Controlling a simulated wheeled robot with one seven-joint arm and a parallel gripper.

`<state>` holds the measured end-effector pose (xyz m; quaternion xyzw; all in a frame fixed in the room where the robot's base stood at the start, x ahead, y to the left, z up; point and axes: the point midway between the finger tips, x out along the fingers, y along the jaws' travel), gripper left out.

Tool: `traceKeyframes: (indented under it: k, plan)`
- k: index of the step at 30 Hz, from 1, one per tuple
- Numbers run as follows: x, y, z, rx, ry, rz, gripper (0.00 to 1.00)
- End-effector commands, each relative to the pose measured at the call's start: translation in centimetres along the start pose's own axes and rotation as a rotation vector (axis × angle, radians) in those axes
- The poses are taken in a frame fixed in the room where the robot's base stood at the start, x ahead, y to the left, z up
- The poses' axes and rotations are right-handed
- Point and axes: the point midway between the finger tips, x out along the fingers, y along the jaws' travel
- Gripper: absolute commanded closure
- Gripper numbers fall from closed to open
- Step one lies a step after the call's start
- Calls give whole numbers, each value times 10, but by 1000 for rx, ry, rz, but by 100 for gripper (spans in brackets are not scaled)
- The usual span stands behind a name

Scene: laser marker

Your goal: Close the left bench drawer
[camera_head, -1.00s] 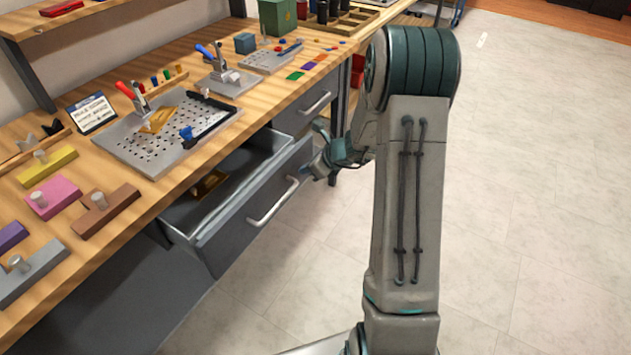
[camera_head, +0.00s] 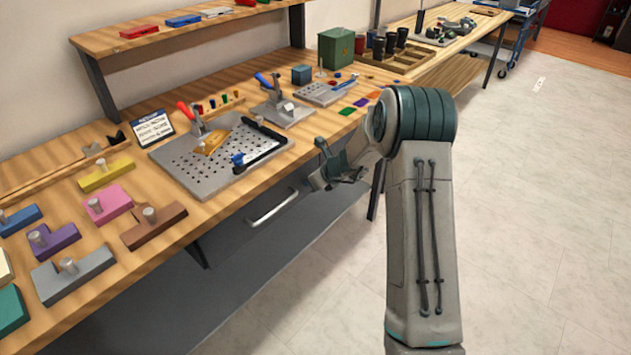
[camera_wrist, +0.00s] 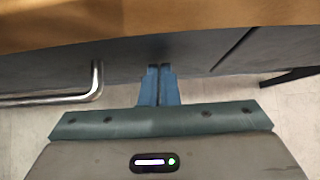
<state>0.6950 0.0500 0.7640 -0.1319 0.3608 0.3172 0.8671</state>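The left bench drawer (camera_head: 248,228) is a grey front under the wooden bench. Its silver bar handle (camera_head: 272,207) shows, and no drawer interior is visible, so it looks pushed in. In the wrist view the handle (camera_wrist: 60,99) is at the left, below the bench edge. My gripper (camera_head: 318,160) is beside the bench edge, to the right of the handle, and partly overlaps the drawer fronts behind it. In the wrist view my gripper's blue fingers (camera_wrist: 158,68) are together, empty, pointing at the dark front. I cannot tell whether they touch it.
The benchtop (camera_head: 150,255) holds a perforated plate (camera_head: 190,172), coloured blocks with knobs, a sign (camera_head: 152,128) and a green box (camera_head: 336,50). A shelf (camera_head: 200,30) stands at the back. Open pale floor (camera_head: 540,200) lies to the right.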

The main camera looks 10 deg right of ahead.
Motion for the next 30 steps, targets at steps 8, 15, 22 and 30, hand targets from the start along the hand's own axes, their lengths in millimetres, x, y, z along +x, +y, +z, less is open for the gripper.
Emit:
traceKeyframes:
  k: [8, 15, 22, 30]
  plan:
    - [4, 7, 9, -10, -11, 10, 100]
    - [-1, 8, 4, -14, -13, 13, 100]
    - [-36, 0, -15, -13, -8, 5, 100]
    - [-96, -5, -20, -6, -4, -2, 100]
